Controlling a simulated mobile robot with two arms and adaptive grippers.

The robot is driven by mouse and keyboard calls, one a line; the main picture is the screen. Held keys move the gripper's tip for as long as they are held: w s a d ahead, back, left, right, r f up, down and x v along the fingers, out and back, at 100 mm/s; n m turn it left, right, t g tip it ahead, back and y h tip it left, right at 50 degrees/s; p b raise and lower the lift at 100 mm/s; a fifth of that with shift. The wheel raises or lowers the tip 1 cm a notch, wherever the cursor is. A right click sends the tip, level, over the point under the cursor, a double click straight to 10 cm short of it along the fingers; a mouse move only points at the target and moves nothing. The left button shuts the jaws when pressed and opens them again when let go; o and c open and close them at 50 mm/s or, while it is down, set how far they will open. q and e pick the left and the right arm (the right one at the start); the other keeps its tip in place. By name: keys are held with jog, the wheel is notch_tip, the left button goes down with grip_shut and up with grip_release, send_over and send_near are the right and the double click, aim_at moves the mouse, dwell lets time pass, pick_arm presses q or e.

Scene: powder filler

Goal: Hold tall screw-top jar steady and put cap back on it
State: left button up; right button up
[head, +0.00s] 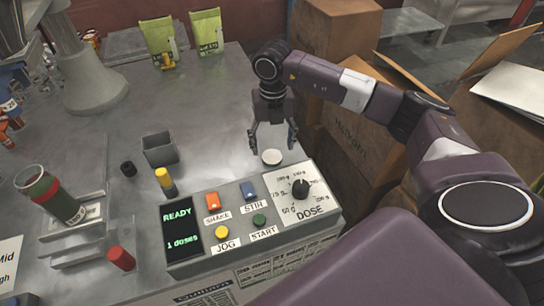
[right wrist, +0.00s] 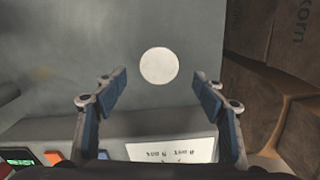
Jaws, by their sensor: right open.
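A white round disc (head: 271,157), which looks like a cap, lies flat on the grey metal table (head: 215,130), behind the control panel. My right gripper (head: 272,142) is open above it, its fingers pointing down. In the right wrist view the disc (right wrist: 159,66) lies just beyond the open fingertips (right wrist: 160,90), untouched, with nothing between the fingers. My left gripper is not in view.
The control panel (head: 240,212) with buttons and a dose dial stands in front of the disc. A grey open box (head: 159,150), a small black cylinder (head: 128,168), a yellow-topped post (head: 165,180) and a red cylinder (head: 121,258) stand leftward. Cardboard boxes (head: 345,130) crowd the table's right edge.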

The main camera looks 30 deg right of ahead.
aim_at(272, 157)
notch_tip(272, 157, down, 4)
jog(key=shift+f, duration=0.1)
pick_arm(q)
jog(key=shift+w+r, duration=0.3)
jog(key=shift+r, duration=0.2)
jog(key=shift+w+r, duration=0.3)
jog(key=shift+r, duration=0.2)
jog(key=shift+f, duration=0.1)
pick_arm(e)
jog(key=c, duration=0.9)
